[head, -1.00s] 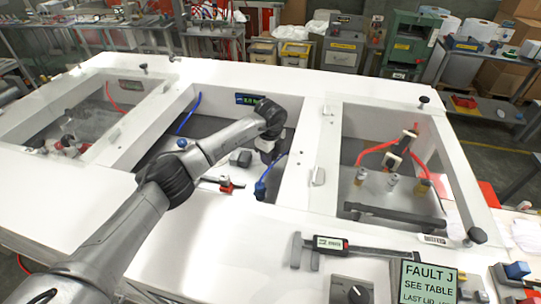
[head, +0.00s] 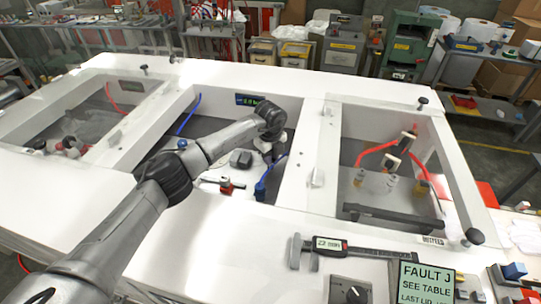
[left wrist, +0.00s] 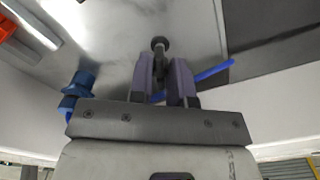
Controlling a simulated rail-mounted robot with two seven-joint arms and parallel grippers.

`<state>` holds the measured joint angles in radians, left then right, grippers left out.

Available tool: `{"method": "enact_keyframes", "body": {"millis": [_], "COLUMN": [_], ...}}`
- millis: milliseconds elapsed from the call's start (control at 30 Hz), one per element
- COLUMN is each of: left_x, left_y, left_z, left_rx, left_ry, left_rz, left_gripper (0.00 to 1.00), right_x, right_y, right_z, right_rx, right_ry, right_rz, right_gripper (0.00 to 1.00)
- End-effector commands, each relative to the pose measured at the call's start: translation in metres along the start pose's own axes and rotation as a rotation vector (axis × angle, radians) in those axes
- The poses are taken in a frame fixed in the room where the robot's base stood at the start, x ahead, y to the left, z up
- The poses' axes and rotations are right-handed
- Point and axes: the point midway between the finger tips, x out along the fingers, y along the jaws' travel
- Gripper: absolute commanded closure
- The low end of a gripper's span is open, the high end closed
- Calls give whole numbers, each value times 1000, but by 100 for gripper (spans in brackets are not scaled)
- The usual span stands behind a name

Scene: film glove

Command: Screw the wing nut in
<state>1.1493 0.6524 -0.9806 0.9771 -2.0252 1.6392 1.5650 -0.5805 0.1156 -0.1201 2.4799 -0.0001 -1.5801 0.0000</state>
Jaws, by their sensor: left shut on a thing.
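My left gripper (head: 272,152) reaches down into the open middle bay of the white bench. In the left wrist view its two fingers (left wrist: 167,80) are close together on a dark part with a round head (left wrist: 159,44), which shows past the fingertips. I take this part for the wing nut, but its wings cannot be made out. The fingers hide most of it, and whether it sits on a thread cannot be told. My right gripper is not in view.
A blue fitting (head: 261,190) with a blue hose is close to the gripper; it also shows in the left wrist view (left wrist: 82,82). A red part (head: 226,186) and a grey block (head: 241,158) lie nearby. White bay walls surround the gripper. A caliper (head: 350,248) lies in front.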

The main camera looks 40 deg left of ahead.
Motion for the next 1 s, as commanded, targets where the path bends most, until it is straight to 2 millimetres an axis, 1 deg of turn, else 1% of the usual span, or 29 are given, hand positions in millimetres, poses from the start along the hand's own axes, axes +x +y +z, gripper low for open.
{"method": "enact_keyframes", "body": {"millis": [367,1000], "left_x": [-2,-1], "left_y": [0,0], "left_z": [1,0], "left_rx": [356,965], "left_ry": [-2,-1], "left_rz": [-1,-1], "left_gripper": [100,100], "right_x": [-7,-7], "right_y": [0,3], "right_z": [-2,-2], "right_rx": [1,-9], "right_ry": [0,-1], "right_rz": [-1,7], "right_gripper": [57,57]}}
